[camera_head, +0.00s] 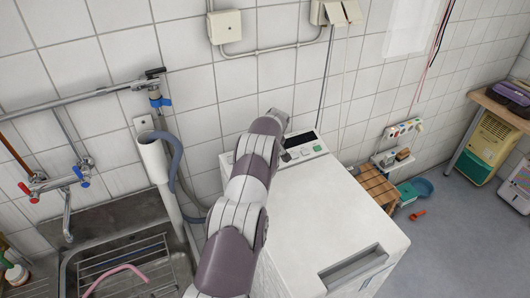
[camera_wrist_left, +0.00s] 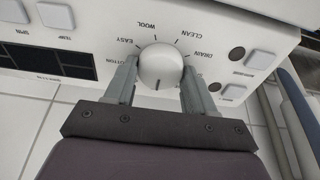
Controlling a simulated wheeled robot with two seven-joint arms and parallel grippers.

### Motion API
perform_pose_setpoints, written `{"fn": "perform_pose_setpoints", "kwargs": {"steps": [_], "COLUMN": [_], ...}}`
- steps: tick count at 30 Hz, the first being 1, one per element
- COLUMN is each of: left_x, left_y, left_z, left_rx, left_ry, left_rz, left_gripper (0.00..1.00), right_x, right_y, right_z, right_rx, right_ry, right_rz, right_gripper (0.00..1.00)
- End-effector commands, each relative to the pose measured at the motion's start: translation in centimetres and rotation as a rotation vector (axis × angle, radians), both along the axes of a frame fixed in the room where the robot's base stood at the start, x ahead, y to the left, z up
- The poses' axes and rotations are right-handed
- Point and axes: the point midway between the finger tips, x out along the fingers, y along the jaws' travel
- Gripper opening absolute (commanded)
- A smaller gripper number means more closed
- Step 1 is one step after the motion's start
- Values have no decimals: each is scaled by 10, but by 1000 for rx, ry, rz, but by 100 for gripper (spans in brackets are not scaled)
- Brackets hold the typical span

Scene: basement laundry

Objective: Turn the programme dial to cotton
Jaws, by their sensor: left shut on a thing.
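The programme dial (camera_wrist_left: 160,66) is a round white knob on the washing machine's white control panel (camera_wrist_left: 215,40), seen in the left wrist view. The words EASY, WOOL, CLEAN and DRAIN fan out around it, with the end of another word, "...TTON", beside the left finger. A short dark mark shows on the dial's side nearest my palm. My left gripper (camera_wrist_left: 160,74) is shut on the dial, one finger on each side. In the head view my left arm reaches to the panel (camera_head: 304,147) and hides the dial and fingers. My right gripper is not in view.
The washer's white top (camera_head: 330,210) is clear. A metal sink (camera_head: 70,270) with a rack and a grey hose (camera_head: 177,165) on a white pipe stand left of my arm. A small wooden stool (camera_head: 378,187) stands right of the washer. A tiled wall rises behind.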

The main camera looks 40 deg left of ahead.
Motion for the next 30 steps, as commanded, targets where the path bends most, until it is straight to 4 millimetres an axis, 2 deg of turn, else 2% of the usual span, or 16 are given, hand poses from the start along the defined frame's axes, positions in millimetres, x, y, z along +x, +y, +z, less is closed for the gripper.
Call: {"fn": "perform_pose_setpoints", "kwargs": {"steps": [11,21,30], "left_x": [0,0,0], "left_y": [0,0,0], "left_z": [-3,-3,-1], "left_rx": [15,52,89], "left_ry": [29,103,174], "left_rz": [-111,-396,-669], "left_gripper": [24,24,24], "right_x": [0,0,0], "right_y": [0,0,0], "right_z": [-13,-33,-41], "right_rx": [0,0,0], "right_ry": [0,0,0], "right_rz": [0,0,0], "right_gripper": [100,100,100]}}
